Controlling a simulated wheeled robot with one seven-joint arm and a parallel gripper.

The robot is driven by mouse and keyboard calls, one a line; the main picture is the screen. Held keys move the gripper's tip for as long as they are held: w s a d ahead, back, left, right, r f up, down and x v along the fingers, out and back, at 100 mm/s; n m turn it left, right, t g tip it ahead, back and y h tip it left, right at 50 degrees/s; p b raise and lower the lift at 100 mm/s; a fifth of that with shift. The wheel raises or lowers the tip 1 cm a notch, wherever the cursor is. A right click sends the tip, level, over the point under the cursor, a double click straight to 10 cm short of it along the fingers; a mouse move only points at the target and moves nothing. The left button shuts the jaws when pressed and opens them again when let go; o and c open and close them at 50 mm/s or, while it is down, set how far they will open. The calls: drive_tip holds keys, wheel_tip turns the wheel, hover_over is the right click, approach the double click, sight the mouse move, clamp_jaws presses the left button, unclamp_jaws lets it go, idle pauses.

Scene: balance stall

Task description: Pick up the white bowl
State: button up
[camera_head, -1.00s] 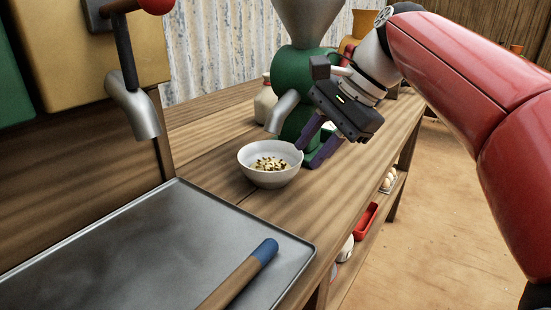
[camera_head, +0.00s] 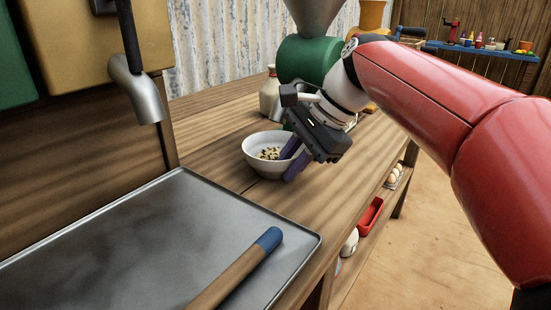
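The white bowl (camera_head: 258,166) stands upright on the wooden counter and holds small dark and pale bits. My gripper (camera_head: 289,164) is at the bowl's right side, tilted, with its two purple fingers pointing down and to the left. The fingers are apart. One finger overlaps the bowl's right rim in the view, and the other is just outside the bowl's right wall. I cannot tell whether either finger touches the bowl. The gripper hides part of the bowl's right rim.
A green machine with a metal funnel (camera_head: 309,58) stands behind the gripper, with a pale jar (camera_head: 269,97) beside it. A metal tray (camera_head: 150,235) with a blue-tipped wooden rod (camera_head: 235,270) lies in front. A metal spout (camera_head: 138,90) hangs at left. A red tray (camera_head: 370,216) is on the lower shelf.

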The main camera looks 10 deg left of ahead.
clamp_jaws()
drive_tip(key=shift+r, duration=0.1)
